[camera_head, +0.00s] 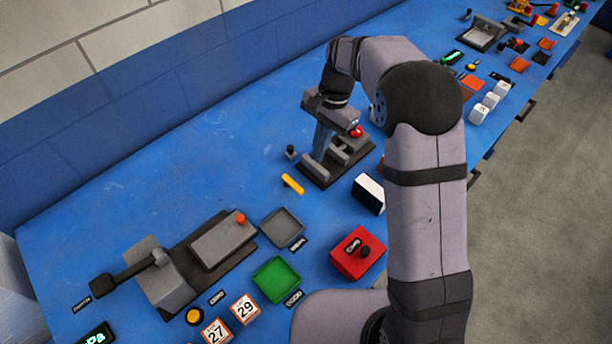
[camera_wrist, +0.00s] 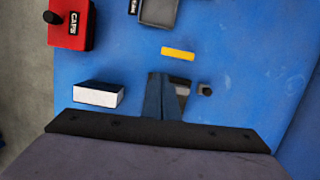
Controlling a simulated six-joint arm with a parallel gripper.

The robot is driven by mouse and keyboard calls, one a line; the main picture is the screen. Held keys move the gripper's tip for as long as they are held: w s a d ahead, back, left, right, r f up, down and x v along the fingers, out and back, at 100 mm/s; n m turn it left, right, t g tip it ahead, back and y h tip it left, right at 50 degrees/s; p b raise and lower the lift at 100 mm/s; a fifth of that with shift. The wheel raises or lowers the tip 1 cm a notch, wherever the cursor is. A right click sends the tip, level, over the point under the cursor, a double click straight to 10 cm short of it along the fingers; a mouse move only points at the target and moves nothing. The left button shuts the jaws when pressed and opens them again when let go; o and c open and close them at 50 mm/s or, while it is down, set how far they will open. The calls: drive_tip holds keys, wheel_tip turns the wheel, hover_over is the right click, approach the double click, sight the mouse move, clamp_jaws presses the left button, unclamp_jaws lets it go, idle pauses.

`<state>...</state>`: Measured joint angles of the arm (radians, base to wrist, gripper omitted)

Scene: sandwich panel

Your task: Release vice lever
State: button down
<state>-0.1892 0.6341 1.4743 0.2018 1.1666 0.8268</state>
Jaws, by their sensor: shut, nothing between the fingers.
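A vice-like fixture (camera_head: 338,166) with grey jaw blocks on a dark base stands near the middle of the blue table. Whether the fingertips touch the fixture is unclear. In the wrist view, my gripper's fingers (camera_wrist: 166,77) cover most of the fixture, and only a small grey and dark part (camera_wrist: 183,82) shows beside them. The red knob is hidden in that view.
A yellow bar (camera_head: 292,184), a small dark knob (camera_head: 290,152) and a black-and-white block (camera_head: 368,193) lie close by. A red CAPS box (camera_head: 357,255), grey tray (camera_head: 282,228) and green tray (camera_head: 276,280) are nearer. Table at the left back is clear.

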sight(293, 187)
drive_tip(key=shift+w+a+f+m, duration=0.35)
drive_tip(key=shift+w+a, duration=0.2)
drive_tip(key=shift+a, duration=0.25)
drive_tip(key=shift+p+x, duration=1.35)
drive_tip(key=shift+x, duration=3.65)
